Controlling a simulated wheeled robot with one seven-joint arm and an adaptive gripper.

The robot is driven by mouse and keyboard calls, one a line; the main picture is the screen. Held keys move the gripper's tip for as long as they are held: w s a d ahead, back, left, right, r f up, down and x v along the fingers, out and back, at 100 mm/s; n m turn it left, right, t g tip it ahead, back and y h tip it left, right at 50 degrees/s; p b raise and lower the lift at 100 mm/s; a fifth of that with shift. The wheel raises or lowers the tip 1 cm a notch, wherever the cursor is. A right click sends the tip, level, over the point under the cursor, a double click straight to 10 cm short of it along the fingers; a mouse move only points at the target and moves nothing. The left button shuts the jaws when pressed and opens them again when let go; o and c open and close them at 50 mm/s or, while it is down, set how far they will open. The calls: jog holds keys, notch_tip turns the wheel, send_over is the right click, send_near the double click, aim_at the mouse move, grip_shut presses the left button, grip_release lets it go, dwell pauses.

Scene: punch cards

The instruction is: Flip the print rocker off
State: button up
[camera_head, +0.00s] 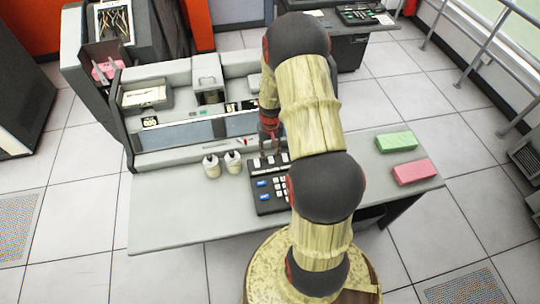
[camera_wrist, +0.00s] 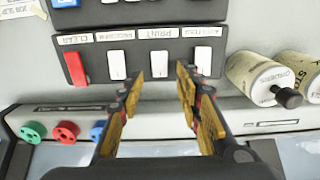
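In the wrist view, an upside-down row of rocker switches runs along the edge of a dark panel (camera_wrist: 180,63). The white print rocker (camera_wrist: 159,64) sits under the upside-down label PRINT. My gripper (camera_wrist: 160,76) is open and empty, its two fingertips apart on either side of the print rocker's lower end in the picture. I cannot tell if a fingertip touches the panel. In the head view my gripper (camera_head: 268,157) points down at the far edge of the black keypad unit (camera_head: 262,197). My arm hides part of that unit.
White rockers (camera_wrist: 116,65) (camera_wrist: 203,60) flank the print rocker, and a red rocker (camera_wrist: 75,68) is at the left. Two cream bottles (camera_head: 211,166) (camera_head: 233,162) stand left of the keypad. Green (camera_head: 396,142) and pink (camera_head: 414,172) card stacks lie on the desk's right.

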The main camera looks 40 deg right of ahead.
jog(key=shift+f, duration=0.85)
jog(key=shift+c, duration=1.4)
grip_shut()
